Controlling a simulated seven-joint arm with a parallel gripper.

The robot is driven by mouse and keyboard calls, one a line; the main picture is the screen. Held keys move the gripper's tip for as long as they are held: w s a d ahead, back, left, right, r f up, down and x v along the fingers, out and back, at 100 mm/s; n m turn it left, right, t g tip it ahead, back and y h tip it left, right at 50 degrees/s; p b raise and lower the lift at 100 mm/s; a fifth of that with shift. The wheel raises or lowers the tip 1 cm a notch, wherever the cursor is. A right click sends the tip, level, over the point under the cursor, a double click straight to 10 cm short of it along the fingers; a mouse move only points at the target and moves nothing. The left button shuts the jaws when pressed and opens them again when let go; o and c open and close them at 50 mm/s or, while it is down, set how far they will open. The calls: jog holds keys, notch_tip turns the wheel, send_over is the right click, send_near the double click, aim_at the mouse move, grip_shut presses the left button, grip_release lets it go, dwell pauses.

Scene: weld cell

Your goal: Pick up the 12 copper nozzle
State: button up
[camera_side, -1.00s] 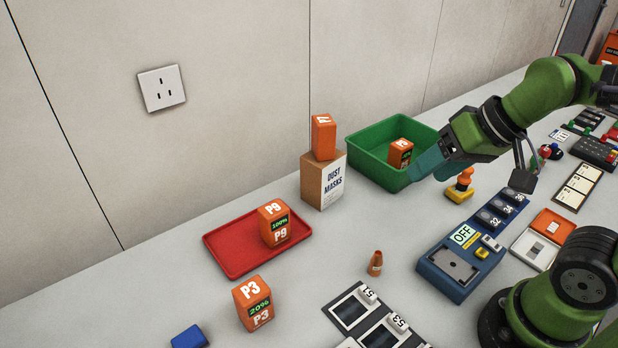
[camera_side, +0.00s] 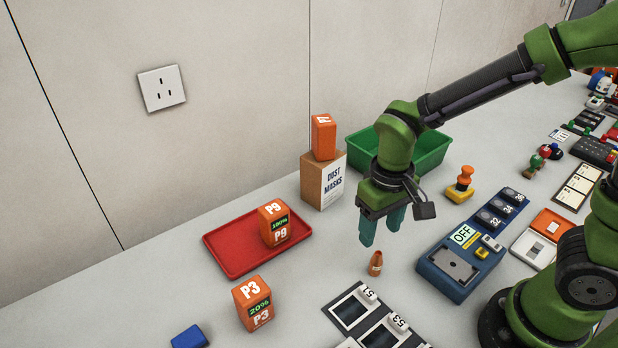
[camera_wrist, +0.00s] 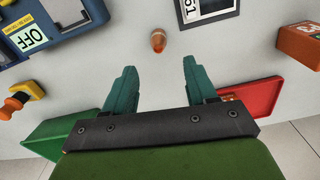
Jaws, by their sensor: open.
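The copper nozzle (camera_side: 375,263) stands upright on the table in the side view, small and tapered with a pale label on it. It also shows in the wrist view (camera_wrist: 158,41), ahead of the fingertips and roughly midway between them. The number on its label is too small to read. My gripper (camera_side: 381,236) points down above and slightly behind the nozzle, apart from it. Its two teal fingers are spread with nothing between them, as the wrist view (camera_wrist: 156,72) also shows.
A red tray (camera_side: 225,256) holding an orange P9 pack (camera_side: 274,223) is to the left. A green bin (camera_side: 435,152) and a dust masks box (camera_side: 324,181) stand behind. A blue OFF unit (camera_side: 447,280) is right of the nozzle; a panel with dark windows (camera_side: 352,309) lies in front.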

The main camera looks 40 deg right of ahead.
aim_at(378, 253)
notch_tip(378, 253, down, 4)
jog(key=shift+r, duration=0.1)
jog(key=shift+s+f, duration=0.2)
jog(key=shift+f, duration=1.2)
jog(key=shift+s+f, duration=0.15)
jog(key=shift+f, duration=1.25)
jog(key=shift+r, duration=0.1)
grip_shut()
